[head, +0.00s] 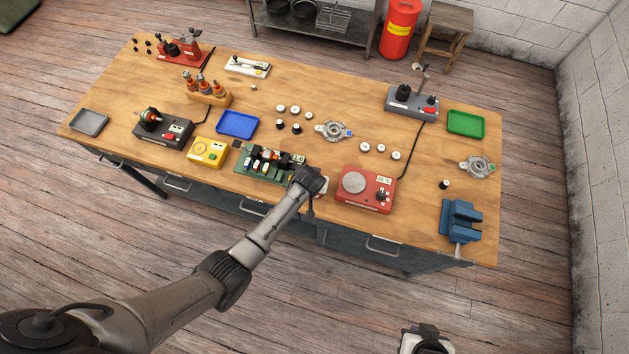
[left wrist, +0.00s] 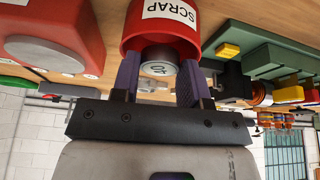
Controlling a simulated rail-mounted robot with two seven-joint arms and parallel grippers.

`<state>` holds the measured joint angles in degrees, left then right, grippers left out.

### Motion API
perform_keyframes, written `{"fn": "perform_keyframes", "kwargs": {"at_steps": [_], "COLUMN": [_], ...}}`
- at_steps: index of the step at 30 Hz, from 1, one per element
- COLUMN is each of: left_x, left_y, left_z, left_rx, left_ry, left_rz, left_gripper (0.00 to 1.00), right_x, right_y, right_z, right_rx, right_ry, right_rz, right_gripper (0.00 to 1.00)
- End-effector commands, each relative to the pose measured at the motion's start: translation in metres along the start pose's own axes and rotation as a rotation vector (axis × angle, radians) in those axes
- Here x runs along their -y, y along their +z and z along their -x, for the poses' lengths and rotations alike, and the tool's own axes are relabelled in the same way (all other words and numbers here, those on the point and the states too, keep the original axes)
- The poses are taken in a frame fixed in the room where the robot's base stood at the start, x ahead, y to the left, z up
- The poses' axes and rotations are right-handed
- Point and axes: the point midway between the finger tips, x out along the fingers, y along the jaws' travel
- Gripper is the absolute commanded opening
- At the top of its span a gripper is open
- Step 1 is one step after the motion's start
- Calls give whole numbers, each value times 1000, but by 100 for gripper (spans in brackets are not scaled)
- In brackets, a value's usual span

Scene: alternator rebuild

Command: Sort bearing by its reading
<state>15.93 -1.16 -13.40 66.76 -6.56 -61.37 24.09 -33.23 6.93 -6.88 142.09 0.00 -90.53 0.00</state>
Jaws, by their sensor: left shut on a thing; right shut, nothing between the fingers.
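My left gripper (left wrist: 160,80) is shut on a small round bearing (left wrist: 158,68) with a pale, marked end face. In the left wrist view, the bearing is at the mouth of a red cup (left wrist: 187,40) labelled SCRAP; I cannot tell how far inside it is. In the head view, my left gripper (head: 318,186) is at the table's front edge, left of a red tester (head: 366,203) with a round plate and small display, its digits unclear. The arm hides the bearing there. My right gripper (head: 425,340) is shut and empty, low in front of the table.
A green circuit board (head: 258,171) lies left of my left gripper. Several small round parts (head: 381,149) stand mid-table. A blue tray (head: 238,124), green tray (head: 465,123) and grey tray (head: 88,122) lie apart. A blue vise (head: 461,220) stands at the right front.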

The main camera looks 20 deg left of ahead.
Motion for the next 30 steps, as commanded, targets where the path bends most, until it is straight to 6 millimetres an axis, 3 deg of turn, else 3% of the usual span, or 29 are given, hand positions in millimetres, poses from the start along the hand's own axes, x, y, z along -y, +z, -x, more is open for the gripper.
{"fn": "perform_keyframes", "kwargs": {"at_steps": [12,13,21,26,30], "left_x": [0,0,0,0,0], "left_y": [0,0,0,0,0], "left_z": [0,0,0,0,0], "left_rx": [-1,-1,-1,-1,0], "left_ry": [1,1,1,1,1], "left_rz": [0,0,0,0,0], "left_gripper": [0,44,70,71,58], "right_x": [-1,-1,0,1,2], "right_y": [0,0,0,-1,-1], "right_z": [1,1,1,1,1], "right_rx": [1,1,0,0,-1], "right_ry": [3,3,-1,-3,-4], "right_rz": [4,4,-1,-4,-5], "right_gripper": [0,0,0,0,0]}}
